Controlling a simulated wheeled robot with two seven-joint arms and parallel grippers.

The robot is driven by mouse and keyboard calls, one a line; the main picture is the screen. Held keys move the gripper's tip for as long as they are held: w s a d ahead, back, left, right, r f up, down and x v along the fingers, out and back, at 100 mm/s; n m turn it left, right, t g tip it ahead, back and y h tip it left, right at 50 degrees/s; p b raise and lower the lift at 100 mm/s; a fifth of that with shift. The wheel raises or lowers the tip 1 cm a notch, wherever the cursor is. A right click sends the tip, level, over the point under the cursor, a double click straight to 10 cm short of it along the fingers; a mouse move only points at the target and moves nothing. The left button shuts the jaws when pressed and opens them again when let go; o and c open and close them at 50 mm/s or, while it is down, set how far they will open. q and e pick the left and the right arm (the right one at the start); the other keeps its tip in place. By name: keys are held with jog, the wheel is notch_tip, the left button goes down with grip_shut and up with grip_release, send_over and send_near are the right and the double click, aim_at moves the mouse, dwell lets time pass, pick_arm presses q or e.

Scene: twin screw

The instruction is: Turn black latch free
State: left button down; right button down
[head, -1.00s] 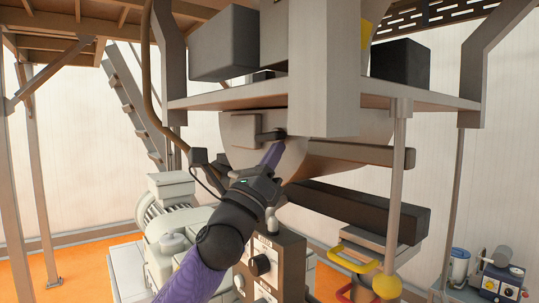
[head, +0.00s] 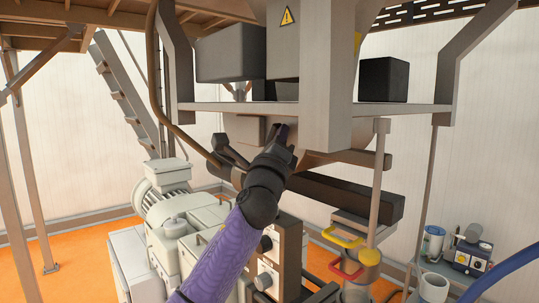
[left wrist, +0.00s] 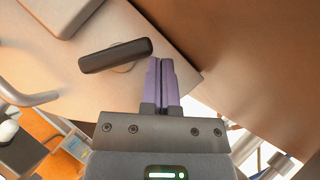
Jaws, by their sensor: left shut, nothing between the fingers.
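The black latch (left wrist: 108,57) shows in the left wrist view as a dark bar on a round pivot, slightly tilted, on a pale metal face. My left gripper (left wrist: 160,62) is shut with nothing between its purple fingers. Its fingertips are just right of and below the latch's right end in that view; whether they touch it I cannot tell. In the head view the left gripper (head: 282,132) is under the metal shelf, in front of the machine, and the latch cannot be made out there. My right gripper is not in view.
The metal shelf (head: 420,108) with black boxes spans above the gripper. A black beam (head: 350,196) runs below right. A vertical rod (head: 377,190) stands to the right, by yellow and red handles. A motor (head: 166,190) and control box (head: 285,245) stand below.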

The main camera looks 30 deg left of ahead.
pick_arm(q)
jog(key=shift+w+a+r+p, duration=0.2)
jog(key=shift+a+r+p, duration=0.15)
jog(key=shift+r, duration=0.25)
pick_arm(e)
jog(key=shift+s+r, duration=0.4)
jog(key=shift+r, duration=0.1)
pick_arm(q)
jog(key=shift+a+r, duration=0.15)
jog(key=shift+r, duration=0.05)
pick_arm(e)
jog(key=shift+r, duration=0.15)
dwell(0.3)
